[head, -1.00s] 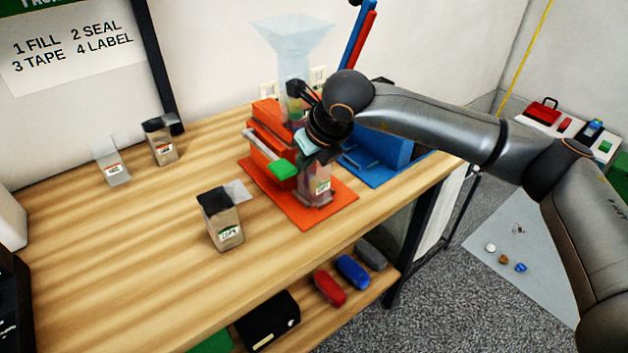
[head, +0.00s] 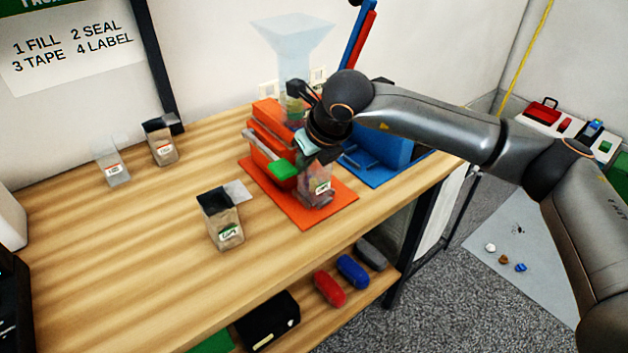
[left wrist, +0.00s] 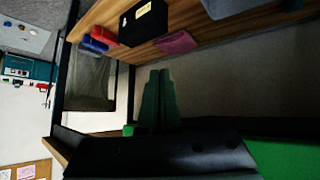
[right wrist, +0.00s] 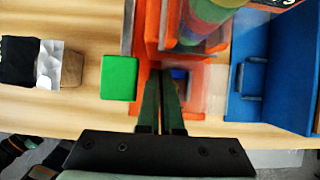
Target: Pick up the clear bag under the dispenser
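The clear bag (head: 317,190) stands upright on the orange base plate (head: 315,215), under the orange dispenser (head: 268,140). It has a white label and some contents low down. My right gripper (head: 306,142) is just above the bag's top, pointing in towards the dispenser. In the right wrist view its fingers (right wrist: 162,80) are close together with a thin gap, and no held thing shows between them. The bag is faint there, beside the right finger. My left gripper (left wrist: 160,80) is shut and empty below the tabletop, facing the lower shelf.
A green lever pad (head: 283,169) sits left of the bag, close to my right gripper. A blue fixture (head: 378,160) stands at right. A filled bag (head: 221,222) is at the front, and two bags (head: 112,165) (head: 161,145) are at back left. The front left table is clear.

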